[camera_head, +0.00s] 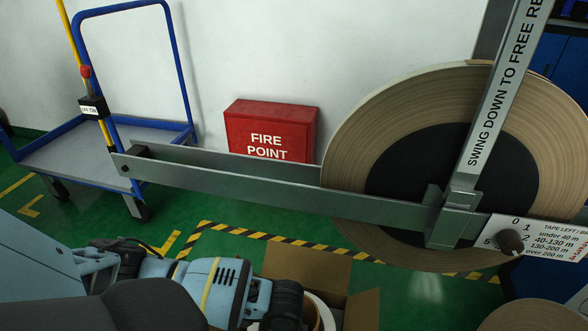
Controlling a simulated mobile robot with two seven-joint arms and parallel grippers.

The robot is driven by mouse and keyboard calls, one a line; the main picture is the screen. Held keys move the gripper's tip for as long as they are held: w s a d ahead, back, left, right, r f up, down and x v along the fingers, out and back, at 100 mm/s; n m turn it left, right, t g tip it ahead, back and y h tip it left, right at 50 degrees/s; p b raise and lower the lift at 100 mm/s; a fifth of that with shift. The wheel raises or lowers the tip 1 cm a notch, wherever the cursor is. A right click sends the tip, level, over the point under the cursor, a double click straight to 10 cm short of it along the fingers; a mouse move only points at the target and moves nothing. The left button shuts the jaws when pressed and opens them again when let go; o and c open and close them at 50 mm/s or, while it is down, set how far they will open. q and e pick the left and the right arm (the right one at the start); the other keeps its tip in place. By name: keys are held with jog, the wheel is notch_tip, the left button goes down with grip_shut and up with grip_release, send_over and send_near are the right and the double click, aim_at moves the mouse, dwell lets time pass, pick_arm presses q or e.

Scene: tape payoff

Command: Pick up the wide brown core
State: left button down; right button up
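A ring-shaped piece with a pale rim and brown inner wall, possibly the wide brown core (327,318), shows at the bottom edge, in or over an open cardboard box. It is partly hidden behind the black end of my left arm and cut off by the picture edge. My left gripper (287,304) is at its left side, pointing down; its fingertips are not visible, so I cannot tell whether it grips or touches the ring. My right gripper is not in view.
A large brown tape reel (380,130) with a dark centre hangs on a grey metal frame (240,187). A lever (490,110) crosses it. The open cardboard box (362,308) is below. A red fire point box (270,128) and a blue trolley (100,155) stand behind. Another roll (535,316) is bottom right.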

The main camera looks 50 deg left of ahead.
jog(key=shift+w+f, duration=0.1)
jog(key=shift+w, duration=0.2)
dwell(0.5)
pick_arm(q)
jog(key=shift+r, duration=0.1)
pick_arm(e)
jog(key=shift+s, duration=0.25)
